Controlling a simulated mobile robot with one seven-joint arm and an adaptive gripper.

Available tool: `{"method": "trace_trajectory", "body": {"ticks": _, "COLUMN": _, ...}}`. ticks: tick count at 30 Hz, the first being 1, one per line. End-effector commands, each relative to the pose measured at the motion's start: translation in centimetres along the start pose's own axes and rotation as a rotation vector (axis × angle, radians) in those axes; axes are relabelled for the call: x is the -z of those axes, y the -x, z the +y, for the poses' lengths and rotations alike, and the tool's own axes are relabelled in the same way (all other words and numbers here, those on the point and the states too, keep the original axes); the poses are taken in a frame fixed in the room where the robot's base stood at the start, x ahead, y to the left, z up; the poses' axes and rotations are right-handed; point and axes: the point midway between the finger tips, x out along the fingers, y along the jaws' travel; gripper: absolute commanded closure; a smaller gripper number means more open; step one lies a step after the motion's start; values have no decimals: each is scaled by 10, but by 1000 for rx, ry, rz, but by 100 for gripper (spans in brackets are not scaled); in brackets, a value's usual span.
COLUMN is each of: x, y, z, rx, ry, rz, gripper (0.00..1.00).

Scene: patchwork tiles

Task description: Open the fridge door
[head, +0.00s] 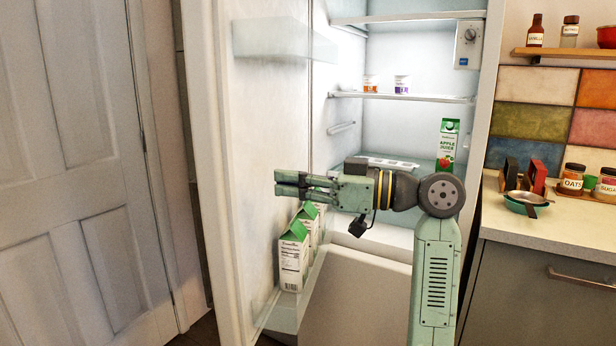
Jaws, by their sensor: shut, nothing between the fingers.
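The fridge door (208,130) stands wide open on the left, its inner side with a clear shelf (283,40) facing me. The fridge interior (415,60) is exposed, with shelves and a control box (468,45) at the upper right. My gripper (277,183) points left in front of the door's inner side. Its fingers are shut and empty. Its distance from the door's inner surface is hard to tell. No door handle shows in this view.
Green-topped cartons (294,255) stand in the door's lower shelf, below my gripper. An apple juice carton (447,145) and small cups (402,84) are on the fridge shelves. A counter (560,222) with jars and a pan is at right. A panelled white door (75,170) is at left.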

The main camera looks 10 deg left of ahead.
Motion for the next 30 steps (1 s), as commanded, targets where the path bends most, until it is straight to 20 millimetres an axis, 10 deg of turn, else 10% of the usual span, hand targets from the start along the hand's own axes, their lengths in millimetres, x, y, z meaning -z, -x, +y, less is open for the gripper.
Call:
{"method": "trace_trajectory", "body": {"ticks": 12, "x": 2, "y": -70, "z": 0, "rx": 0, "ry": -2, "rz": 1, "gripper": 100}}
{"method": "trace_trajectory", "body": {"ticks": 30, "x": 0, "y": -80, "z": 0, "rx": -5, "ry": 0, "rz": 1, "gripper": 100}}
